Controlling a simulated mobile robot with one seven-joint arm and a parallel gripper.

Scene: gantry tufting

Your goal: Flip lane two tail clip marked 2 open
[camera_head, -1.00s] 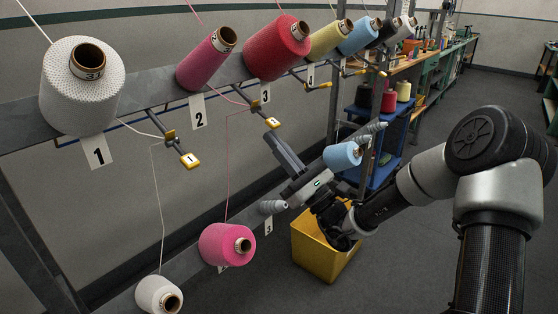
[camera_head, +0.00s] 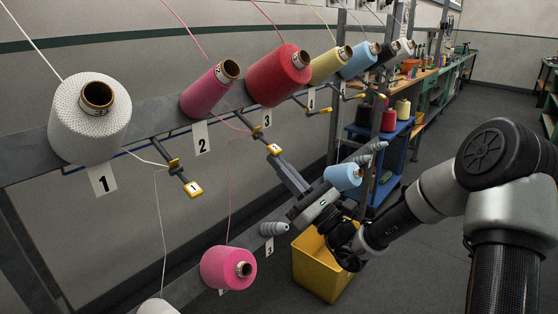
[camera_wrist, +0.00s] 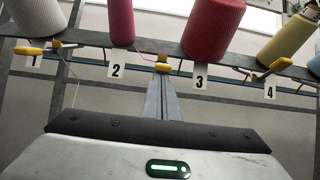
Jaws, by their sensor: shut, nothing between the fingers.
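The lane two tail clip (camera_head: 274,149) is a small yellow tab on a dark arm hanging off the rail, between the labels 2 (camera_head: 201,138) and 3. In the wrist view the clip (camera_wrist: 162,68) sits straight ahead, at the tip end of my fingers. My gripper (camera_head: 279,164) is shut and empty, its fingers pointing up-left with the tips just below the clip. In the wrist view my gripper (camera_wrist: 160,82) appears as one narrow grey bar. I cannot tell whether the tips touch the clip. A pink thread runs down from it.
Clip 1 (camera_head: 193,189) hangs to the left. Cones, including a pink one (camera_head: 212,90) and a red one (camera_head: 279,76), line the upper rail. A lower pink cone (camera_head: 228,268) and a light blue cone (camera_head: 343,177) are near my arm. A yellow bin (camera_head: 322,268) stands below.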

